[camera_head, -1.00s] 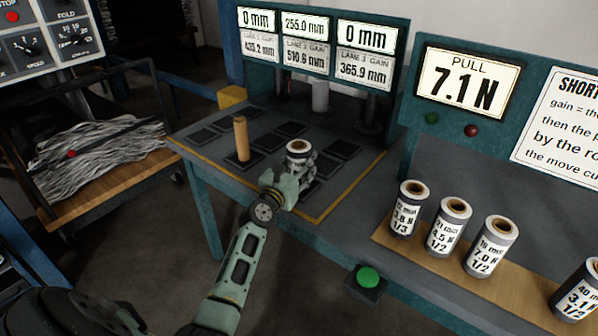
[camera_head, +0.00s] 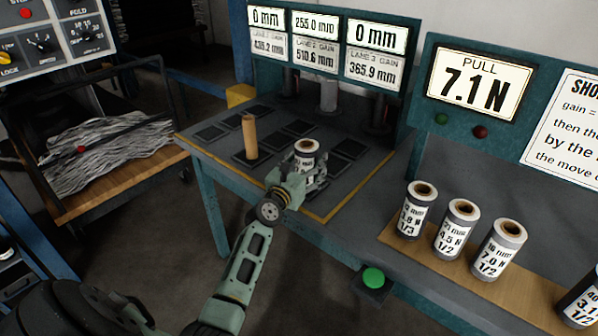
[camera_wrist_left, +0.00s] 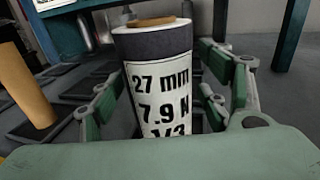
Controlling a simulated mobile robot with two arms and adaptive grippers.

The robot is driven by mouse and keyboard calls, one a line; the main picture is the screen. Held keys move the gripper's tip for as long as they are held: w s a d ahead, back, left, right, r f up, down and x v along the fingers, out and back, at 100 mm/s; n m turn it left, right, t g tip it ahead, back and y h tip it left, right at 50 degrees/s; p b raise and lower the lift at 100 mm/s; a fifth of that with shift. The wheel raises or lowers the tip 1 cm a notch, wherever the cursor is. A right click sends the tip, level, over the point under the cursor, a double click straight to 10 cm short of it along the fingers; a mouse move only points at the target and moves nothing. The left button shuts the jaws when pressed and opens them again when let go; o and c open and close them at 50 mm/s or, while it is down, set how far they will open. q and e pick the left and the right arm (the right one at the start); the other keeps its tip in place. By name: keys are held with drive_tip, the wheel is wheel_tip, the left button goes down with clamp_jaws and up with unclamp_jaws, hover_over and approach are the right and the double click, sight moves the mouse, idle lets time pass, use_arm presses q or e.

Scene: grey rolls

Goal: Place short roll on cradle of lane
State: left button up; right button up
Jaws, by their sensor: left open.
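A short grey roll (camera_head: 306,158) with a white label stands upright near the front of the lane table (camera_head: 190,140). In the left wrist view the roll (camera_wrist_left: 160,85) reads 27 mm, 7.9 N, 1/3. My left gripper (camera_head: 306,172) is open, with its green fingers (camera_wrist_left: 165,105) on both sides of the roll and gaps showing beside it. The roll's base is hidden, so I cannot tell what it rests on. Dark square pads (camera_head: 299,128) lie in rows on the table. My right gripper is not in view.
A bare brown core (camera_head: 250,137) stands left of the roll. Several labelled rolls (camera_head: 455,228) stand on a wooden board (camera_head: 440,256) at right. A green button (camera_head: 373,278) sits at the front edge. A cart with grey strands (camera_head: 110,155) stands at left.

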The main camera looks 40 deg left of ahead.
use_arm(q)
drive_tip(key=s+d, duration=0.1)
drive_tip(key=s, duration=1)
drive_tip(key=shift+s+d+p, duration=0.3)
drive_tip(key=shift+d+p, duration=0.05)
drive_tip(key=shift+d, duration=0.05)
